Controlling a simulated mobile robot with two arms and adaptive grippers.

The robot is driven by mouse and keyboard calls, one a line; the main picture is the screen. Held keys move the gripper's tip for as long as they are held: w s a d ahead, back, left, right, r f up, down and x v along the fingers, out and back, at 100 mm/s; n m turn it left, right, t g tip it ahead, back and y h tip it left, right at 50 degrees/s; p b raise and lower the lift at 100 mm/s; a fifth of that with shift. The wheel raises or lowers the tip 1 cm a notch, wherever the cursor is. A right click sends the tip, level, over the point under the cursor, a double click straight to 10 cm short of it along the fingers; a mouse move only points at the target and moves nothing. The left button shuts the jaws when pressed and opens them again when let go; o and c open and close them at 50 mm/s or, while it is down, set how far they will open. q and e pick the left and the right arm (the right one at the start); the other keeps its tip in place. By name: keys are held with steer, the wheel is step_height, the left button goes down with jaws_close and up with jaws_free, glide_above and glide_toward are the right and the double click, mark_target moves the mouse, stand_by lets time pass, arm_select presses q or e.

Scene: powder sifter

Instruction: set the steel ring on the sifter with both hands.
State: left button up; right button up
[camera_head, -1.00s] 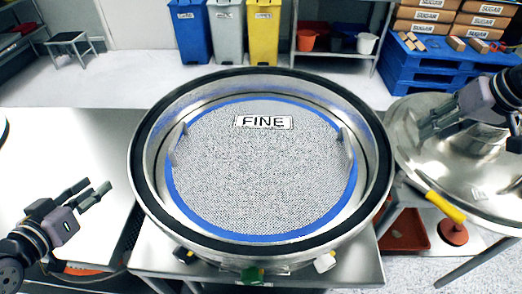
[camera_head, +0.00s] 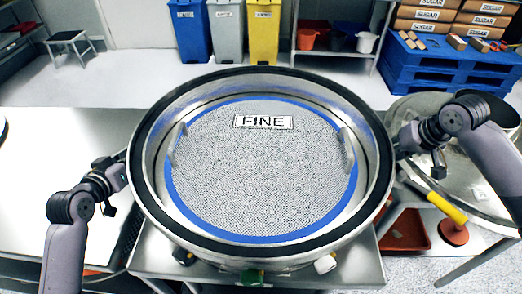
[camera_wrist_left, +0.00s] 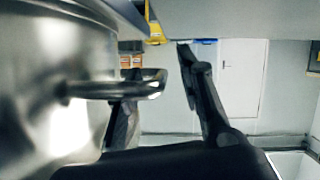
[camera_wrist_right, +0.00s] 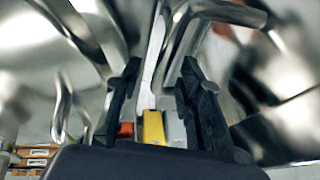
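The wide steel ring (camera_head: 375,165) with a black rim stands at the centre of the head view. Inside it lies a blue-edged mesh screen (camera_head: 260,185) labelled FINE. How the ring's underside meets the sifter is hidden. My left gripper (camera_head: 116,172) is at the ring's left outer side. In the left wrist view its fingers (camera_wrist_left: 160,80) are apart, with a bent steel handle (camera_wrist_left: 125,88) between them. My right gripper (camera_head: 408,142) is at the ring's right outer side. In the right wrist view its fingers (camera_wrist_right: 158,70) are apart near a bent steel bar (camera_wrist_right: 176,30).
A steel lid (camera_head: 482,185) lies on the right, partly behind my right arm. A yellow handled tool (camera_head: 447,208) and a red tray (camera_head: 404,232) are near it. Coloured knobs (camera_head: 250,276) sit below the ring's front edge.

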arm_select(q)
steer(key=shift+w+f, duration=0.1)
steer(key=shift+w, duration=0.2)
arm_select(e)
steer(key=shift+w+f, duration=0.1)
steer(key=shift+f, duration=0.2)
arm_select(q)
steer(key=shift+c, duration=0.2)
arm_select(e)
steer(key=shift+c, duration=0.2)
arm_select(q)
jaws_close()
arm_select(e)
jaws_close()
arm_select(q)
steer(key=shift+r, duration=0.4)
arm_select(e)
steer(key=shift+w+r, duration=0.1)
steer(key=shift+r, duration=0.25)
arm_select(q)
steer(key=shift+w, duration=0.2)
arm_select(e)
steer(key=shift+w, duration=0.15)
